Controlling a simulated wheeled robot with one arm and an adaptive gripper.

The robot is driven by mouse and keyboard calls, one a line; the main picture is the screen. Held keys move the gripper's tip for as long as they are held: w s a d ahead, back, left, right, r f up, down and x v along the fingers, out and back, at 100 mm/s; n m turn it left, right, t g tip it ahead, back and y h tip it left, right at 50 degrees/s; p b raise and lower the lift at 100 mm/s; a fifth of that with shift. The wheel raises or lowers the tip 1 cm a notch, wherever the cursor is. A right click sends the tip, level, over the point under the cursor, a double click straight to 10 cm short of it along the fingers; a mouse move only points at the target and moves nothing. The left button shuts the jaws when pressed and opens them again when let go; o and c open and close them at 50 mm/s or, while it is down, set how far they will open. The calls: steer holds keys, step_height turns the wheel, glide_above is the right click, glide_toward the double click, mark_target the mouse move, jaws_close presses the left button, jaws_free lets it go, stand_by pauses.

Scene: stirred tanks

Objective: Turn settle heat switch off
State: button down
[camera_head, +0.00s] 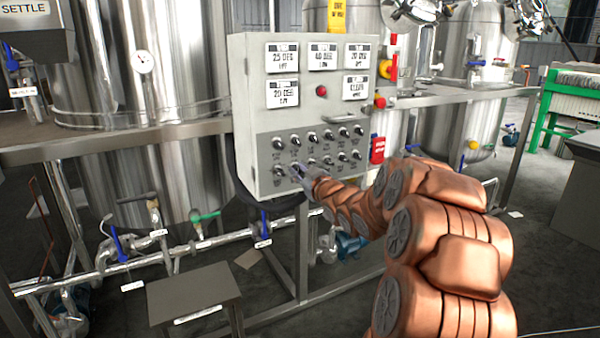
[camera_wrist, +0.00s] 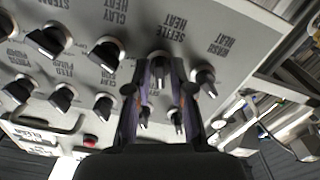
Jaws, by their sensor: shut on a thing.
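The settle heat switch (camera_wrist: 159,70) is a black knob with a pale pointer line, beside its SETTLE HEAT label (camera_wrist: 170,24) in the wrist view. My gripper (camera_wrist: 158,68) has one finger on each side of this knob and is shut on it. In the head view my gripper (camera_head: 299,171) reaches the bottom row of knobs on the grey control panel (camera_head: 258,100). The arm comes in from the lower right. The switch itself is hidden by the gripper in the head view.
The clay heat knob (camera_wrist: 106,50) and wash heat knob (camera_wrist: 205,80) sit close on either side. More knobs fill the panel. A red emergency box (camera_head: 377,150) is on the panel's right side. Steel tanks (camera_head: 155,60) and pipes stand around.

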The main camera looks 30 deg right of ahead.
steer(key=shift+f, duration=0.1)
steer(key=n+b, duration=0.3)
steer(key=n, duration=0.1)
steer(key=shift+f, duration=0.1)
steer(key=shift+n+b, duration=0.8)
steer(key=shift+n, duration=1.3)
steer(key=c, duration=1.2)
jaws_free()
steer(key=shift+c, duration=0.2)
steer(key=shift+s, duration=0.1)
